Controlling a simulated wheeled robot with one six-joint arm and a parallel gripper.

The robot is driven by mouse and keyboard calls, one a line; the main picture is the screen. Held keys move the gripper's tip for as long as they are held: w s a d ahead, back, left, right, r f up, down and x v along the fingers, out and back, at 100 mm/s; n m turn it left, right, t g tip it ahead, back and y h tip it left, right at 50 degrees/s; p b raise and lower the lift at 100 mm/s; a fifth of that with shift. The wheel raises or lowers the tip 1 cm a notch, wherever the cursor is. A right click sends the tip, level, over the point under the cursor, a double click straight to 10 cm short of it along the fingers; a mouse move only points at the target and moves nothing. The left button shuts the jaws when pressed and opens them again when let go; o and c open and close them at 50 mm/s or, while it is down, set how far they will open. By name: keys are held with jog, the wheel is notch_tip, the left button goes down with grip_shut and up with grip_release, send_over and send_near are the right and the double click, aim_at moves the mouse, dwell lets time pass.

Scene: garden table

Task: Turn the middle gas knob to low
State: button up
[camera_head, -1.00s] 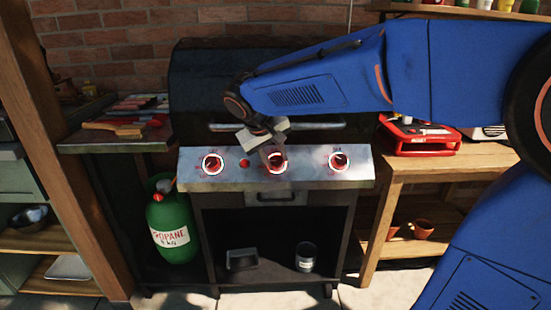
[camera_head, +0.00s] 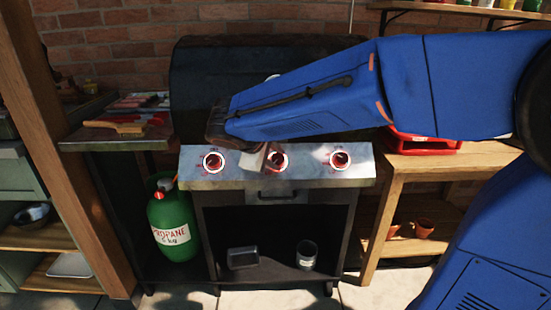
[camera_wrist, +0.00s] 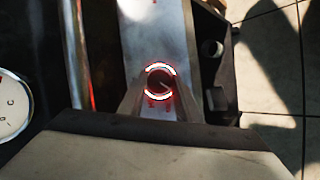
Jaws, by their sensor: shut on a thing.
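The grill's sloped metal control panel (camera_head: 315,178) carries three round knobs with red-lit rings. The middle gas knob (camera_head: 279,160) is partly covered by my gripper (camera_head: 268,166) in the head view. In the wrist view the middle knob (camera_wrist: 160,82) shows with a glowing red and white ring, between the two fingers of my gripper (camera_wrist: 160,98). The fingers are shut on it. The knob's exact setting is too small to read. The left knob (camera_head: 214,161) and right knob (camera_head: 340,160) are clear of my gripper.
The dark grill lid (camera_head: 205,90) rises behind the panel, close to my arm. A green propane bottle (camera_head: 173,222) stands at left below a side shelf (camera_head: 115,143). A wooden bench (camera_head: 440,171) with a red case (camera_head: 425,144) is at right.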

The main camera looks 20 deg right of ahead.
jog(key=shift+n, duration=0.4)
jog(key=o, duration=1.1)
jog(key=shift+c, duration=0.2)
jog(key=v, duration=1.7)
jog(key=shift+s+a, duration=0.2)
jog(key=shift+s, duration=0.1)
jog(key=shift+f, duration=0.1)
